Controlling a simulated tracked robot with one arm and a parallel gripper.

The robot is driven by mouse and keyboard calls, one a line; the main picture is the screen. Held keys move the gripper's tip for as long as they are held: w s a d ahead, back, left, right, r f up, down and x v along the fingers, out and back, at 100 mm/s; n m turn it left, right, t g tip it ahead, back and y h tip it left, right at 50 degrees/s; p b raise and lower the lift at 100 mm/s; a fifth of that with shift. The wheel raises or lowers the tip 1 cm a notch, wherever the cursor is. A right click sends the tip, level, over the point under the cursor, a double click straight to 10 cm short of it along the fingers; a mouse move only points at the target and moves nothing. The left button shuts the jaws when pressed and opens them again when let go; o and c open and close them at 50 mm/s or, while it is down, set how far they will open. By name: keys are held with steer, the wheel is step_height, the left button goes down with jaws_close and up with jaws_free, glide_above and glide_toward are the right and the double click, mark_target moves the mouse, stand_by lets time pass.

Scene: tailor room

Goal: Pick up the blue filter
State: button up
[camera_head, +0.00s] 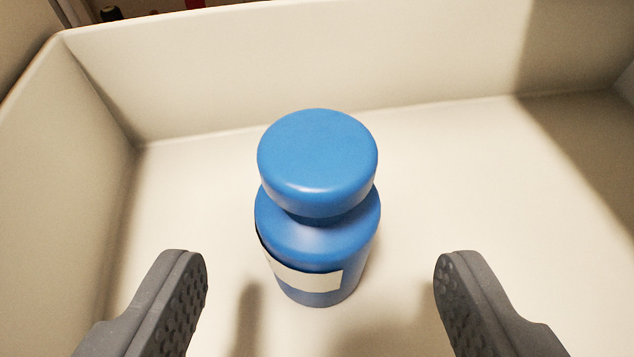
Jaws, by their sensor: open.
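The blue filter (318,235) looks like a blue bottle with a wide round cap and a pale label on its front side. It stands upright on the floor of a cream-coloured bin. My gripper (321,280) is open, with one grey finger at the lower left and the other at the lower right. The filter shows between and slightly beyond the fingertips, with a clear gap on both sides. Neither finger appears to touch it.
The cream bin (300,50) has a raised back wall and a left wall close to the left finger. Its floor is bare around the filter. A shadow falls on the right side. Small dark and red items show beyond the back wall at the top left, too cropped to identify.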

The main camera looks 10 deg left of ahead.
mark_target(317, 209)
steer(key=shift+x, duration=0.75)
steer(key=b+x, duration=0.2)
steer(key=x, duration=0.2)
steer(key=shift+w+a, duration=0.25)
steer(key=shift+w, duration=0.25)
steer(key=c, duration=1.1)
steer(key=shift+r, duration=0.1)
